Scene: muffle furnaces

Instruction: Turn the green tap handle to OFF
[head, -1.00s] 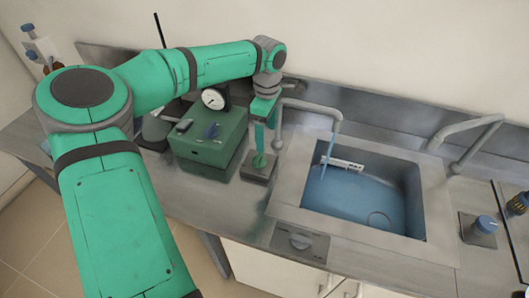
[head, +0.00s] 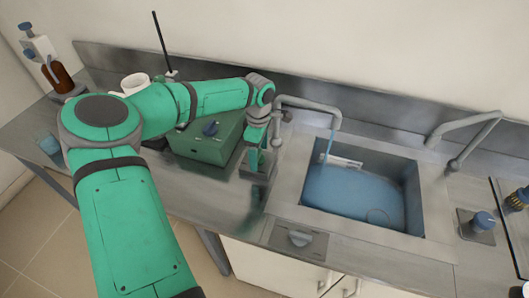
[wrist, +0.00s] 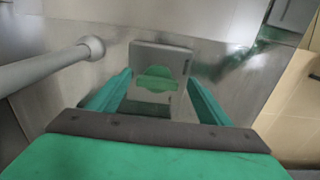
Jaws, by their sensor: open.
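The green tap handle (wrist: 157,78) sits on a grey square base plate (wrist: 160,53) in the wrist view. My gripper (wrist: 159,80) is open, with one green finger on either side of the handle. Contact between fingers and handle cannot be told. In the head view my gripper (head: 257,157) points down over the base plate, left of the sink, and largely hides the handle. A stream of water (head: 329,146) runs from the grey spout (head: 312,104) into the sink (head: 285,190), which holds blue water (head: 350,195).
A green box (head: 208,148) with a blue knob stands left of my gripper. The grey spout pipe (wrist: 45,70) runs close by at left in the wrist view. A grey knob (head: 300,238) is on the counter front, and a blue-topped valve (head: 483,222) is right of the sink.

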